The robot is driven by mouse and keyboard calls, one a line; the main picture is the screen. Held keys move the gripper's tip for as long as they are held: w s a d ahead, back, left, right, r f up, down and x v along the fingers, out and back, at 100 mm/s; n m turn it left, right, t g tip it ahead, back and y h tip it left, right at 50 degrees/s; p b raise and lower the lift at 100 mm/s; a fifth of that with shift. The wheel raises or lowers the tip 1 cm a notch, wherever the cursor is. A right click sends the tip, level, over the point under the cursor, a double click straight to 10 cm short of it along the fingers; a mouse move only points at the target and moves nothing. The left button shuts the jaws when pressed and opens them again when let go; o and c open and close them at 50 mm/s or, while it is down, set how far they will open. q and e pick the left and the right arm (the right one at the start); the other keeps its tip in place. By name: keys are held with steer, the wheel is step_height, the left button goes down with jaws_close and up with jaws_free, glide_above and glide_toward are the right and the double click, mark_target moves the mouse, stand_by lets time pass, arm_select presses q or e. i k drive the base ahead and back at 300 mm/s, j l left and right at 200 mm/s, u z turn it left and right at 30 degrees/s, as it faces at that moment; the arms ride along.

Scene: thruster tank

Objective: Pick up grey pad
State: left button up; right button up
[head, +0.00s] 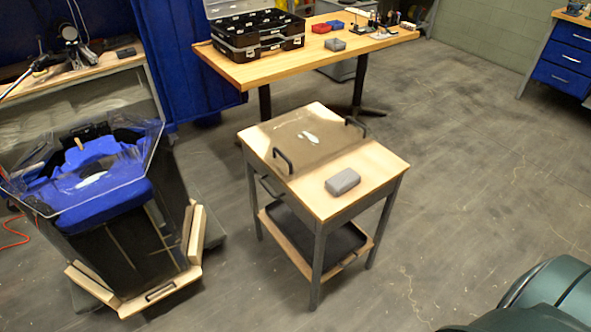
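A grey pad (343,181), a small block with rounded edges, lies flat on the front right part of the top of a small wooden cart (376,162). Nothing covers it. Another small grey block (335,44) lies on the long wooden table behind. Neither of my grippers is in view.
A brown tray (318,151) with two black handles and a pale patch lies beside the pad. A dark tray (315,235) is on the cart's lower shelf. The tank (118,240) with blue parts stands left. The long table (265,70) holds an open black case (250,38).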

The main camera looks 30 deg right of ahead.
mark_target(344, 182)
steer(key=z, duration=1.55)
steer(key=i+j, duration=0.5)
steer(key=j, duration=0.25)
steer(key=i+j, duration=0.2)
steer(key=j, duration=0.15)
steer(key=i+j, duration=0.25)
steer(key=j, duration=0.15)
